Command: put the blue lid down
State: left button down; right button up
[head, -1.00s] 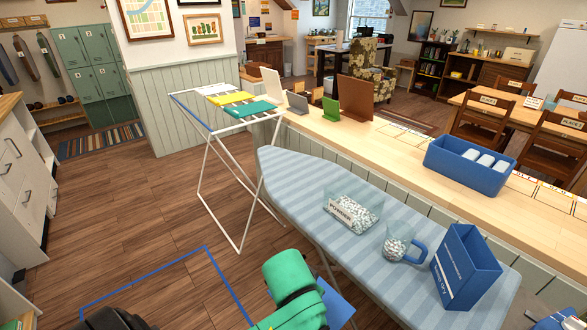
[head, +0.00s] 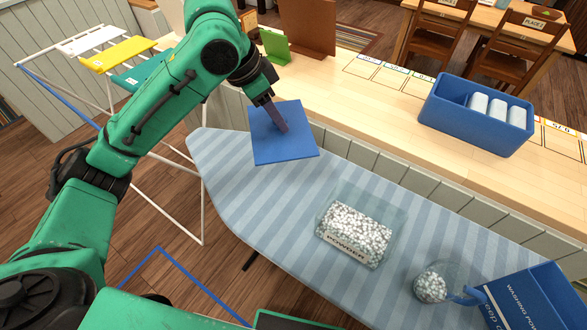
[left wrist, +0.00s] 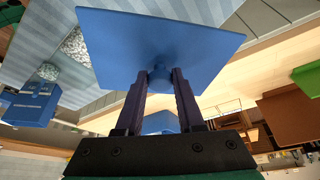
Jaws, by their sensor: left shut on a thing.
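The blue lid (head: 290,146) is a flat square plate, held above the far left part of the striped ironing board (head: 235,185). My left gripper (head: 279,122) is shut on the lid. In the left wrist view the two fingers (left wrist: 160,88) close on the knob of the lid (left wrist: 160,40). A clear tub (head: 355,228) labelled POWDER, full of white grains, stands open on the board, to the right of and nearer than the lid. My right gripper is not in view.
A clear cup with white grains (head: 431,287) and a blue washing powder box (head: 535,300) stand at the board's right end. A blue bin with white rolls (head: 475,112) sits on the wooden counter behind. The board's left part is bare. A drying rack (head: 110,60) stands at left.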

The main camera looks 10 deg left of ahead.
pick_arm(q)
jog(key=f, duration=0.6)
jog(key=f+p, duration=0.1)
jog(key=f, duration=0.5)
jog(key=s+f, duration=0.1)
jog(key=f, duration=0.6)
jog(key=shift+a+f, duration=0.1)
jog(key=shift+a, duration=0.25)
jog(key=shift+w, duration=0.15)
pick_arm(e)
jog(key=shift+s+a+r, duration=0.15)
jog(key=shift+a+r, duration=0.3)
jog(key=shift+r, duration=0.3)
pick_arm(q)
jog(key=shift+f, duration=0.1)
jog(key=c, duration=0.5)
grip_release()
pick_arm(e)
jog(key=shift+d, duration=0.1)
